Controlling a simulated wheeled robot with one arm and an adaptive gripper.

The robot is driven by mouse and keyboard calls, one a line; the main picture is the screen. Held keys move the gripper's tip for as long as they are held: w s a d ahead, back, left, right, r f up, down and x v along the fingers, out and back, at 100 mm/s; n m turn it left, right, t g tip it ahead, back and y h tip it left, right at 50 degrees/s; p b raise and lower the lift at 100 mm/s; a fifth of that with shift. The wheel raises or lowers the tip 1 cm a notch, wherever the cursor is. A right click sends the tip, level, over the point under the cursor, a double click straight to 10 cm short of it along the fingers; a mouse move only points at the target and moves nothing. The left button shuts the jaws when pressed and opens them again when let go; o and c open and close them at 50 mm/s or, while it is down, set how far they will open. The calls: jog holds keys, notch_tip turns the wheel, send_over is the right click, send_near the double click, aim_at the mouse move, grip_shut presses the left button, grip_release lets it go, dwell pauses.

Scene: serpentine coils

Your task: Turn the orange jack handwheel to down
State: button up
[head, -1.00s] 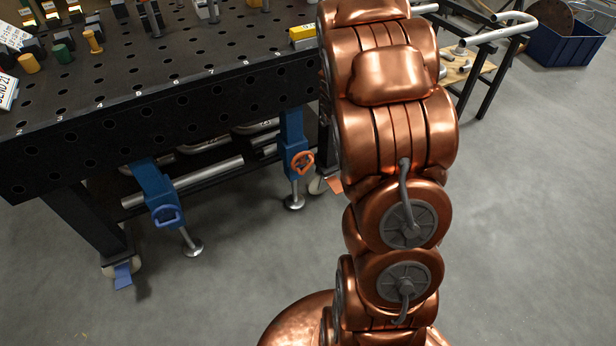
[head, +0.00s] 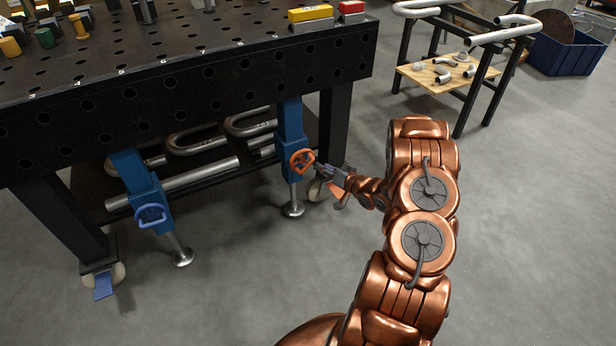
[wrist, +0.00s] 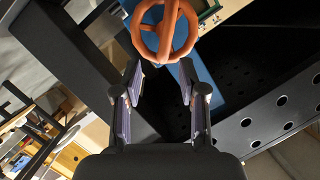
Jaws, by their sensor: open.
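The orange jack handwheel (head: 301,161) is on the right-hand blue jack (head: 290,135) below the black table's front edge. In the wrist view the orange handwheel (wrist: 165,28) fills the top middle, just beyond the fingertips, with its rim and a crossing bar visible. My gripper (head: 322,170) is close to the right of the wheel in the head view. In the wrist view my gripper (wrist: 161,85) has its two fingers apart with nothing between them. Whether a fingertip touches the wheel cannot be told.
A second blue jack with a blue handwheel (head: 151,216) stands to the left. The black perforated table (head: 190,85) overhangs both jacks, and bent pipes (head: 190,140) lie on its lower shelf. A caster sits behind my gripper. Grey floor (head: 240,270) in front is clear.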

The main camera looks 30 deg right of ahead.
aim_at(303, 161)
jog(key=w+a+f+m+t+y+b, duration=0.1)
jog(key=w+a+f+t+b, duration=0.1)
jog(key=w, duration=0.3)
jog(key=shift+w+a+f+b, duration=0.3)
jog(key=shift+a+f+b, duration=0.15)
jog(key=shift+a+b, duration=0.05)
dwell(0.3)
grip_shut()
jog(key=shift+a, duration=0.1)
